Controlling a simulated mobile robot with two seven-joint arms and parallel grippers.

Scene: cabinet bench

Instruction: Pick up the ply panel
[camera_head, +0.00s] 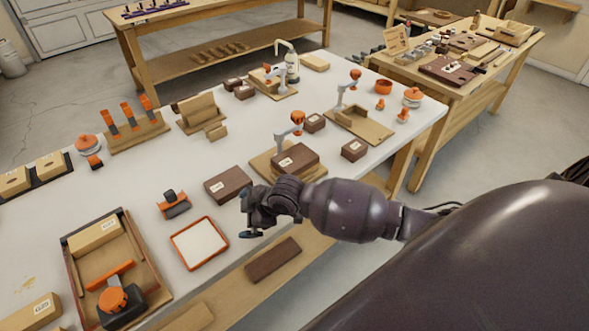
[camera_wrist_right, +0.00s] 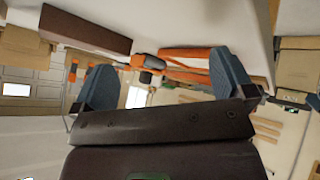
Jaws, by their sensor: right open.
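My right gripper (camera_head: 248,214) reaches in from the right, above the front edge of the white bench, its jaws apart and empty. In the right wrist view its two blue-grey fingers (camera_wrist_right: 165,78) stand wide apart with nothing held between them. I cannot tell for certain which piece is the ply panel. A flat pale wood piece (camera_head: 315,62) lies at the bench's back edge, far from the gripper. An orange-rimmed white tray (camera_head: 199,243) lies just left of the gripper. My left gripper is not in view.
A dark brown box (camera_head: 228,185) sits close behind the gripper. A wooden tray (camera_head: 155,283) with a tan box and an orange-and-black tool stands at lower left. Clamp fixtures (camera_head: 290,165) and small boxes fill the right side. The middle of the white bench (camera_head: 130,190) has clear room.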

